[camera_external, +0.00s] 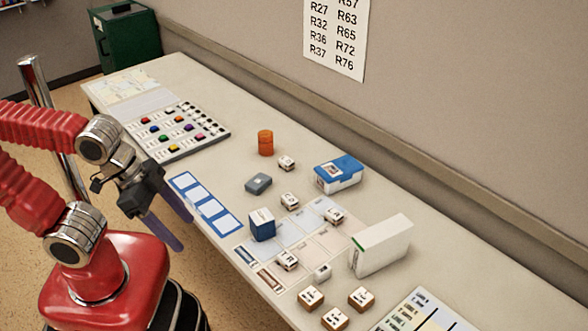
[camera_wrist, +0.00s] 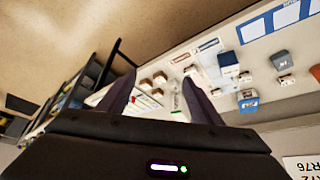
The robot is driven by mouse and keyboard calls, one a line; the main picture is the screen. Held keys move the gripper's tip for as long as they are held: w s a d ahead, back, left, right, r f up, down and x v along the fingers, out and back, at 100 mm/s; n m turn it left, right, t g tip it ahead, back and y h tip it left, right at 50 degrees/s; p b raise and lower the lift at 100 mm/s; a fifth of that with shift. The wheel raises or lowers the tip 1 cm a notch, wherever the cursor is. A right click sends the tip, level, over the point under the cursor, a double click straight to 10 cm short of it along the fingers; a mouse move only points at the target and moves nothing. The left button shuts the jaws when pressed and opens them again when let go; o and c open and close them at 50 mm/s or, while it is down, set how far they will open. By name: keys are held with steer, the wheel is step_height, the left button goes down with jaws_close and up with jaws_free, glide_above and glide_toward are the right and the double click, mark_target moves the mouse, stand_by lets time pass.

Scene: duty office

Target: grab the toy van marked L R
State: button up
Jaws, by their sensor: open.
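Several small white toy vans with dark letters stand on and around a printed grid on the table. The one whose marking looks like L R (camera_external: 287,260) stands at the grid's near edge, just in front of a blue box. Its letters are small, so I am not fully sure. In the wrist view a small pale shape beside the blue box seems to be this van (camera_wrist: 190,71), its letters unreadable. My gripper (camera_external: 183,228) is open and empty, off the table's near edge, well left of the van. Its two fingers (camera_wrist: 158,78) show in the wrist view.
The blue box (camera_external: 262,225) stands close behind that van. Other vans (camera_external: 290,201) (camera_external: 334,216) are near. A white box (camera_external: 382,245) stands to the right, with brown-sided blocks (camera_external: 335,317) in front. A grey object (camera_external: 258,183), orange canister (camera_external: 265,142) and blue-white box (camera_external: 338,173) lie behind.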

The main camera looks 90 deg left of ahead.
steer(key=w+a+f+m+g+y, duration=0.1)
steer(key=w+a+f+m+y, duration=0.2)
steer(key=a, duration=0.4)
steer(key=w+a+f+m+g+y, duration=0.1)
steer(key=w+a+m+y, duration=0.3)
steer(key=a, duration=0.4)
steer(key=w+a+f+m+g+y, duration=0.1)
steer(key=w+a+f+m+y, duration=0.25)
steer(key=a, duration=0.35)
steer(key=m+t, duration=0.6)
steer(key=m, duration=1)
glide_toward(331, 215)
steer(key=v, duration=0.2)
steer(key=shift+s+d+r+h, duration=0.15)
steer(key=shift+s+h, duration=0.1)
steer(key=shift+s, duration=0.15)
steer(key=x, duration=0.8)
steer(key=shift+w+a, duration=0.3)
